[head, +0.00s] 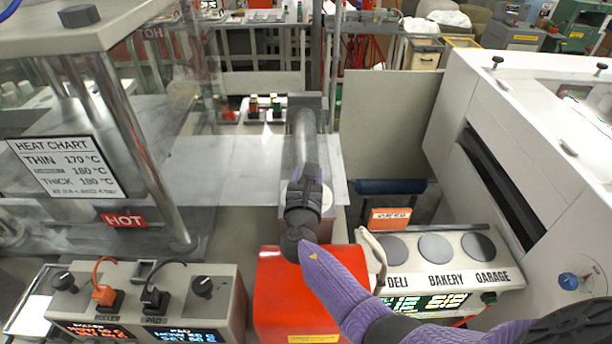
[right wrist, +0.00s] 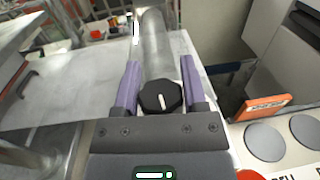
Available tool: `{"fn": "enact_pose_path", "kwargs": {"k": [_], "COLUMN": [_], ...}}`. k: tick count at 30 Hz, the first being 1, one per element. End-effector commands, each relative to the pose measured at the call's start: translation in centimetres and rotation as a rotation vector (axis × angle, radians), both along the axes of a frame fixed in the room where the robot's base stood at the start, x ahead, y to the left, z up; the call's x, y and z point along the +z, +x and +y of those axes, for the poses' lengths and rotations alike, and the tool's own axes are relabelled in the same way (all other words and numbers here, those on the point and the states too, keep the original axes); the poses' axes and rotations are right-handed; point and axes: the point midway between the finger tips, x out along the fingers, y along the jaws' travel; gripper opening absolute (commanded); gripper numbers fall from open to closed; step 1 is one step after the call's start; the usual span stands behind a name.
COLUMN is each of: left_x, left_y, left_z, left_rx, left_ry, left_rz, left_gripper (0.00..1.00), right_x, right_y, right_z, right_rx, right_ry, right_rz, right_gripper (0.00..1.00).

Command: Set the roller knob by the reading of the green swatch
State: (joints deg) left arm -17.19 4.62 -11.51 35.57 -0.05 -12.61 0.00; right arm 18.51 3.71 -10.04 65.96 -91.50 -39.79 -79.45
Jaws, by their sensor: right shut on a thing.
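My right gripper (head: 302,178) is in the middle of the head view, in front of a grey cylinder. In the right wrist view, its purple fingers (right wrist: 160,88) are shut on a black faceted knob (right wrist: 160,97) with a white pointer line. No label on this knob is readable. A control box (head: 225,300) at the lower left of the head view carries two more black knobs, at its left (head: 65,281) and right (head: 202,287). Its red and blue displays are too blurred to read surely. I cannot pick out the green swatch. My left gripper is not in view.
A heat chart (head: 68,168) reads thin 170, medium 180, thick 190 °C. A red HOT sign (head: 124,220) is below it. A scale with round pads (head: 436,247) marked DELI, BAKERY, GARAGE stands right of a red box (head: 290,305). A white machine (head: 500,120) is at the right.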

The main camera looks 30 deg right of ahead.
Motion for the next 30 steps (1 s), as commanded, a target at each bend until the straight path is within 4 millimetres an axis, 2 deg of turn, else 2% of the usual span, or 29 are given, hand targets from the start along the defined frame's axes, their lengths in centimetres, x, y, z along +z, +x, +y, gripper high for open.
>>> {"fn": "enact_pose_path", "kwargs": {"k": [10,25,26,30], "left_x": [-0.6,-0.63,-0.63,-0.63], "left_y": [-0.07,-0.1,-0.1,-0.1], "left_z": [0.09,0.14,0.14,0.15], "left_rx": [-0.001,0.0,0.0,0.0], "left_ry": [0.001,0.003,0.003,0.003], "left_rz": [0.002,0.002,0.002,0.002], "left_gripper": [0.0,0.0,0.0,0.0], "right_x": [0.03,0.12,0.12,0.1], "right_y": [-0.05,-0.05,-0.05,-0.06], "right_z": [-0.13,-0.17,-0.17,-0.17], "right_rx": [-0.108,-0.123,-0.123,-0.122], "right_ry": [0.0,-0.001,-0.002,0.0], "right_rz": [-0.002,-0.003,-0.003,-0.002], "right_gripper": [0.0,0.0,0.59,0.88]}}
